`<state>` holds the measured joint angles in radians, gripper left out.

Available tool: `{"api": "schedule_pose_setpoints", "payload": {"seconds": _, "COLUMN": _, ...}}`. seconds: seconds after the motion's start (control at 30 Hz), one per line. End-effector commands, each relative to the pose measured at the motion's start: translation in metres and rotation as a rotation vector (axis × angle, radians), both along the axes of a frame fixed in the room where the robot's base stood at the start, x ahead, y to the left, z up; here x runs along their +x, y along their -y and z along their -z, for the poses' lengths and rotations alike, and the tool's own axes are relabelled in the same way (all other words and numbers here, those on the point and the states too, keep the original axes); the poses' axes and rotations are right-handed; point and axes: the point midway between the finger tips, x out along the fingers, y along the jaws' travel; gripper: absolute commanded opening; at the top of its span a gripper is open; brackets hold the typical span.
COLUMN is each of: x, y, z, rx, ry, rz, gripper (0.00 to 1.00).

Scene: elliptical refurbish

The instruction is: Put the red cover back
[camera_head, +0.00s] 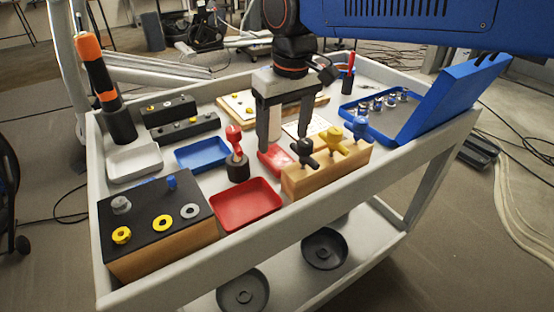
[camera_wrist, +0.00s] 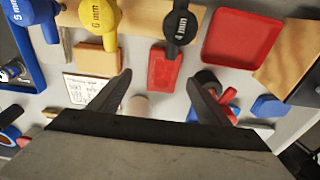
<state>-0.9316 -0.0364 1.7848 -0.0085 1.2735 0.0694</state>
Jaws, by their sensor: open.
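A flat red tapered piece (camera_head: 274,160), perhaps the red cover, lies on the cart top behind the wooden block with the hex keys. It also shows in the wrist view (camera_wrist: 163,70), just beyond my fingertips. A red-handled tool (camera_head: 235,141) stands upright in a black round holder (camera_head: 238,169) to its left. My gripper (camera_head: 285,142) points down above the middle of the cart, fingers apart and empty. In the wrist view my gripper (camera_wrist: 158,80) is spread, and a beige round thing (camera_wrist: 138,105) shows between the fingers.
A wooden block (camera_head: 300,184) holds black, yellow and blue T-handles. A red tray (camera_head: 246,207), blue tray (camera_head: 202,154) and white tray (camera_head: 134,159) stand left. A black-topped box (camera_head: 150,209) sits front left, an open blue case (camera_head: 405,125) right. The raised cart rim (camera_head: 230,255) borders them.

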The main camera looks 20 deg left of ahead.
Motion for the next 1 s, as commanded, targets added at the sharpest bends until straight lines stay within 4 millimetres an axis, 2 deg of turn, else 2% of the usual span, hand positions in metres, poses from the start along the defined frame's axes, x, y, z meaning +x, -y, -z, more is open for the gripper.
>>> {"api": "schedule_pose_setpoints", "payload": {"seconds": 0.23, "x": 0.001, "y": -0.004, "z": 0.015, "rx": -0.001, "ry": -0.001, "rz": 0.000, "gripper": 0.70}}
{"api": "schedule_pose_setpoints", "payload": {"seconds": 0.53, "x": 0.003, "y": -0.014, "z": 0.051, "rx": -0.002, "ry": -0.001, "rz": 0.000, "gripper": 0.70}}
{"api": "schedule_pose_setpoints", "payload": {"seconds": 0.87, "x": 0.004, "y": -0.015, "z": 0.058, "rx": 0.001, "ry": 0.001, "rz": 0.000, "gripper": 0.70}}
{"api": "schedule_pose_setpoints", "payload": {"seconds": 0.9, "x": 0.004, "y": -0.015, "z": 0.058, "rx": 0.001, "ry": 0.001, "rz": 0.000, "gripper": 0.66}}
{"api": "schedule_pose_setpoints", "payload": {"seconds": 1.0, "x": 0.004, "y": -0.015, "z": 0.058, "rx": 0.001, "ry": 0.001, "rz": 0.000, "gripper": 0.42}}
